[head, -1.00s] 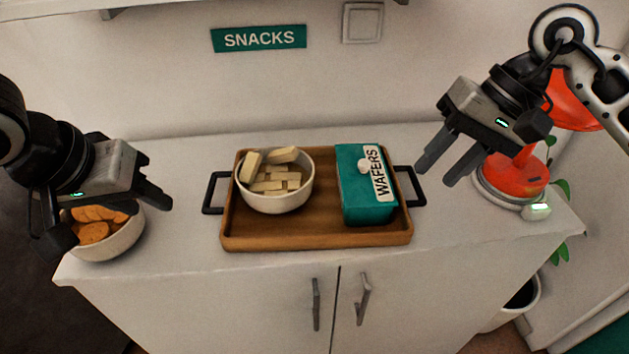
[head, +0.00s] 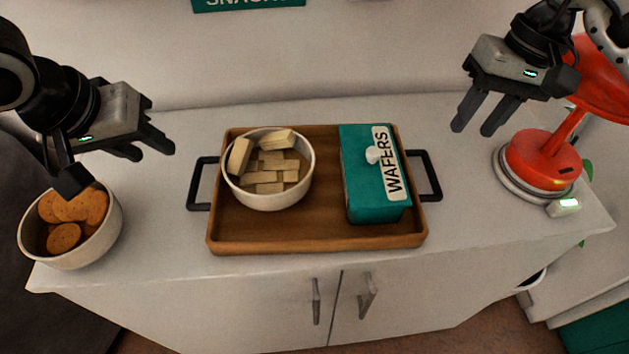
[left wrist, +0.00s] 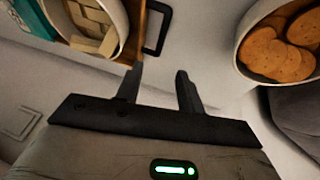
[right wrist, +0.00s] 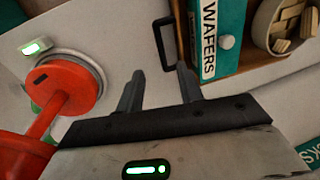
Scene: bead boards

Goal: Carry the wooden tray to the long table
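The wooden tray (head: 320,242) lies flat on the white cabinet top, with a black handle at each end. On it stand a white bowl of pale wafers (head: 268,198) at the left and a teal WAFERS box (head: 375,208) with a white knob at the right. My left gripper (head: 150,148) is open and empty, above and left of the left handle (head: 198,184); that handle also shows in the left wrist view (left wrist: 158,28). My right gripper (head: 480,118) is open and empty, above and right of the right handle (head: 428,174), which shows in the right wrist view (right wrist: 162,42).
A bowl of orange-brown biscuits (head: 70,250) stands at the cabinet's left end, below my left gripper. A red lamp (head: 542,160) stands at the right end near my right gripper. Two cabinet door handles (head: 367,296) are below the front edge. The long table cannot be identified.

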